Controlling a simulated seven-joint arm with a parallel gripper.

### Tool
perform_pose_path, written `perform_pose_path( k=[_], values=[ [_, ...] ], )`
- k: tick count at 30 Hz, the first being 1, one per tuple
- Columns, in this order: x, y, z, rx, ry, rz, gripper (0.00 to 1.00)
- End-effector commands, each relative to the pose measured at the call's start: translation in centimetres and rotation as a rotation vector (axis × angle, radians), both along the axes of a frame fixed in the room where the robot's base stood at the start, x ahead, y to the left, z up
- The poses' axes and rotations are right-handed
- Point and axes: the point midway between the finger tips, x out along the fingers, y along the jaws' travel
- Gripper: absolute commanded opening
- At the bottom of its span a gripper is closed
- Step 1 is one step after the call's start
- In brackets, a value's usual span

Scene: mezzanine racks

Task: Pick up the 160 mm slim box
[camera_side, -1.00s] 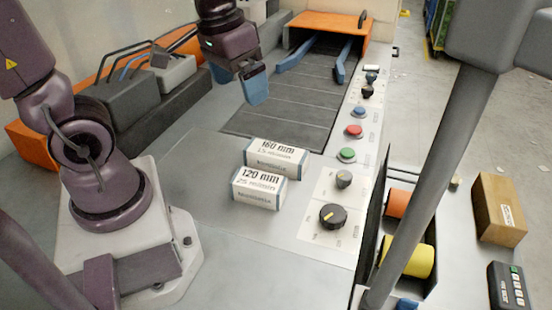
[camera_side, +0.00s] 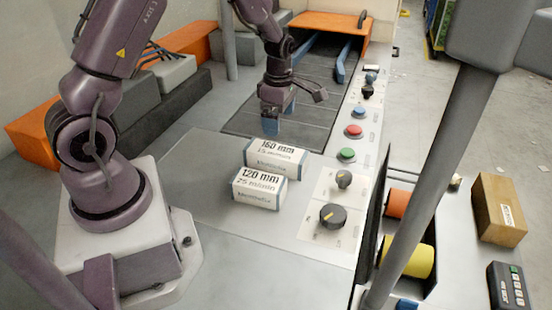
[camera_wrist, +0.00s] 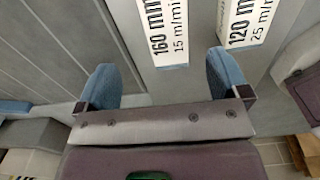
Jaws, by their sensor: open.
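The 160 mm slim box (camera_side: 275,156) is a white box with printed text, lying on the grey bench in the side view. In the wrist view the 160 mm box (camera_wrist: 168,32) shows ahead of and between my fingers. My gripper (camera_side: 271,128) is open and empty, just behind the box in the side view, with blue fingertips pointing down. The wrist view also shows my gripper (camera_wrist: 165,85) with its two blue fingers apart. Whether the fingertips are level with the box top I cannot tell.
The similar 120 mm box (camera_side: 259,188) stands in front of the 160 mm box, close to it; it also shows in the wrist view (camera_wrist: 243,22). A panel with a black knob (camera_side: 333,215) and coloured buttons (camera_side: 346,155) lies to the right. A ribbed conveyor bed (camera_side: 320,92) lies behind.

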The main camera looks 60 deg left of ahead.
Motion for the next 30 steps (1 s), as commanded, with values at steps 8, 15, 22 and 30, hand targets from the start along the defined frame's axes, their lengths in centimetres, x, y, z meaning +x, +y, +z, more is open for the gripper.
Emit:
perform_pose_path(
  k=[8, 15, 22, 30],
  values=[
    [-0.2, 0.0, -5.2, -0.003, 0.005, 0.000, 0.94],
    [-0.2, 0.0, -7.1, -0.001, 0.003, -0.003, 0.94],
    [-1.0, -0.2, -10.3, -0.003, 0.005, -0.002, 0.94],
    [-0.8, -0.2, -12.0, -0.001, 0.001, -0.004, 0.94]
  ],
)
